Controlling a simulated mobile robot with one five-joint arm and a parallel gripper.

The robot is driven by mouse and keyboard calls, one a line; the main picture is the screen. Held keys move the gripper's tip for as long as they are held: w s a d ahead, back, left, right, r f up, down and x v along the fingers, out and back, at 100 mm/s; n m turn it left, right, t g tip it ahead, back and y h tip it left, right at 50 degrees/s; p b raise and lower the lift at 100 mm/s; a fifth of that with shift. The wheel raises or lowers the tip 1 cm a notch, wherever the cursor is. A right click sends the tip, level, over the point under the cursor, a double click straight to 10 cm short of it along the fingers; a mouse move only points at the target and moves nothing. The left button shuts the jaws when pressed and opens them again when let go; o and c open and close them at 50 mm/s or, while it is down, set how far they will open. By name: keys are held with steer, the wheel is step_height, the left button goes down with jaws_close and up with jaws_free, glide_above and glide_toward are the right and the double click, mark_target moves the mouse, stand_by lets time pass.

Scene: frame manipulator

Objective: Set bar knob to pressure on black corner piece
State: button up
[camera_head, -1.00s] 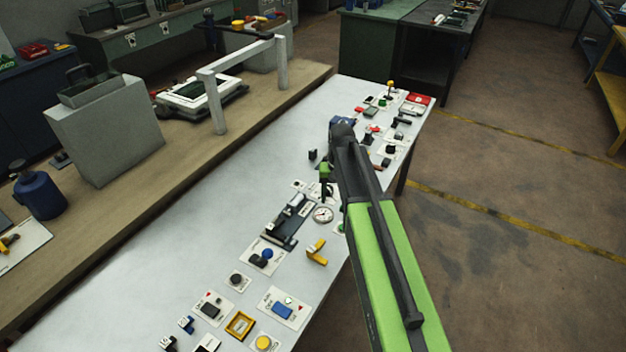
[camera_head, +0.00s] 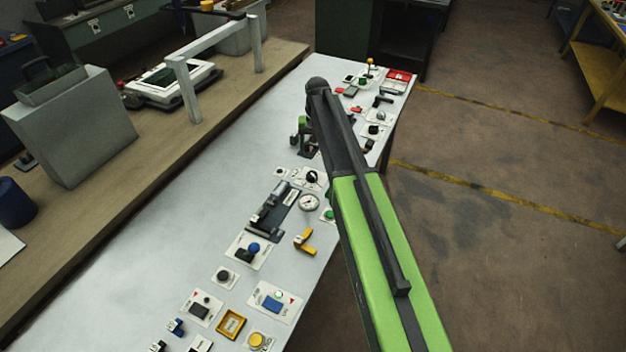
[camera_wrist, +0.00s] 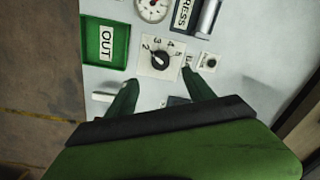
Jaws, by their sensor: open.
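The bar knob (camera_wrist: 160,62) is a dark round knob on a white square plate with numbers round it; it also shows in the head view (camera_head: 312,177). My gripper (camera_wrist: 160,80) is open and empty, its green fingers apart just below the knob plate in the wrist view. In the head view my gripper (camera_head: 302,135) is over the table beyond the knob, partly hidden by my arm. A pressure gauge (camera_wrist: 152,8) lies beside the knob, also in the head view (camera_head: 281,202). A dark piece (camera_wrist: 178,101) shows between the fingers; I cannot tell whether it is the black corner piece.
A green tray marked OUT (camera_wrist: 107,60) and a dark block labelled PRESS (camera_wrist: 183,14) flank the knob. A yellow handle (camera_head: 304,241) and several switches stand nearer on the white table (camera_head: 190,240). The table's left side is clear.

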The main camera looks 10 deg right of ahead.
mark_target(312, 175)
steer(key=f+b, duration=0.3)
steer(key=f, duration=0.1)
steer(key=f+b, duration=0.7)
steer(key=f, duration=0.1)
steer(key=shift+w+a, duration=0.1)
steer(key=shift+a, duration=0.2)
steer(key=shift+c, duration=0.4)
